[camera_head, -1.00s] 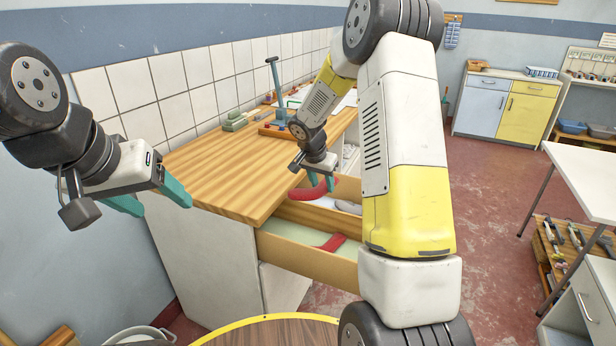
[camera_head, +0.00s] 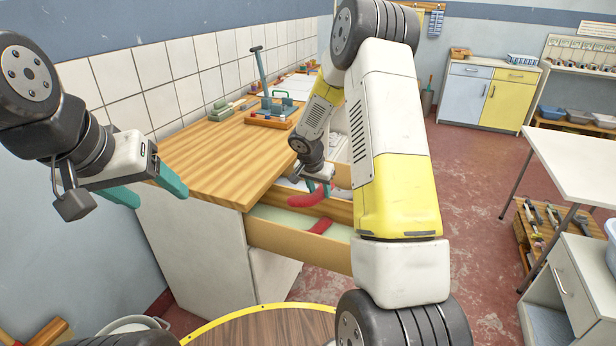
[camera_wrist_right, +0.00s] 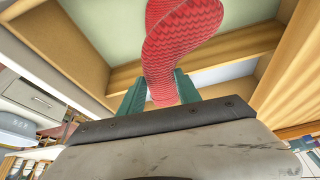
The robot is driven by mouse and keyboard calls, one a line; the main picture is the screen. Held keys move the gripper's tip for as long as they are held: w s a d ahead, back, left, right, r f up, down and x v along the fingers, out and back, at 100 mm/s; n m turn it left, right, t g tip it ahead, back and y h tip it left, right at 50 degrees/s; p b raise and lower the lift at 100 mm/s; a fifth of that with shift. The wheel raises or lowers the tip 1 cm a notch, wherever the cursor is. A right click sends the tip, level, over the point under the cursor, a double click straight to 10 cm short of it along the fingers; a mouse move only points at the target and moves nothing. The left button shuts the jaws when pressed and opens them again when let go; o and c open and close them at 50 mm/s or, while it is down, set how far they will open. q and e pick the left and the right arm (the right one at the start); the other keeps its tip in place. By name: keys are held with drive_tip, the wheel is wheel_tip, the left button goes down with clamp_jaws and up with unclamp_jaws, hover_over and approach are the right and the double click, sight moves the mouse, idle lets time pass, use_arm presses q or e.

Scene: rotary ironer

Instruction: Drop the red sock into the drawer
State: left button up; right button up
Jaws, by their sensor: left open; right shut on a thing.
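The red sock (camera_head: 308,199) hangs from my right gripper (camera_head: 318,187), which is shut on it above the open drawers. In the right wrist view the red knit (camera_wrist_right: 172,45) passes between the two teal fingers (camera_wrist_right: 160,92) and runs out of the top of the picture. The front open drawer (camera_head: 290,250) has a pale green bottom and wooden walls. A second red piece (camera_head: 320,226) shows inside it; I cannot tell whether it joins the held sock. My left gripper (camera_head: 148,190) is open and empty, left of the worktop.
A second open drawer compartment (camera_head: 340,175) lies behind the front one. A round wooden top (camera_head: 260,325) stands close in front. A white table (camera_head: 580,165) stands at right.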

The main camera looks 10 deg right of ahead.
drive_tip(key=o, duration=1.4)
drive_tip(key=shift+r, duration=0.1)
drive_tip(key=v, duration=0.7)
drive_tip(key=shift+s+a+r, duration=0.1)
drive_tip(key=shift+s+r, duration=0.05)
drive_tip(key=shift+r, duration=0.1)
drive_tip(key=shift+r, duration=0.1)
drive_tip(key=s+r+n, duration=0.2)
drive_tip(key=s+r, duration=0.4)
drive_tip(key=r, duration=0.3)
drive_tip(key=s+a+r+n+t+y, duration=0.1)
drive_tip(key=s+r, duration=0.3)
drive_tip(key=s, duration=0.4)
drive_tip(key=s+a+r+n+y, duration=0.2)
drive_tip(key=s+r+n, duration=0.1)
drive_tip(key=s, duration=0.5)
drive_tip(key=s+a+r+n+t+y, duration=0.1)
drive_tip(key=s+r, duration=0.3)
drive_tip(key=s, duration=0.4)
drive_tip(key=shift+s+a+r+n+t+y, duration=0.15)
drive_tip(key=shift+a+n+y, duration=0.1)
drive_tip(key=shift+a+n, duration=0.1)
drive_tip(key=shift+s+a+r+n+t+y, duration=0.15)
drive_tip(key=shift+a+n+y, duration=0.1)
drive_tip(key=shift+a+n, duration=0.1)
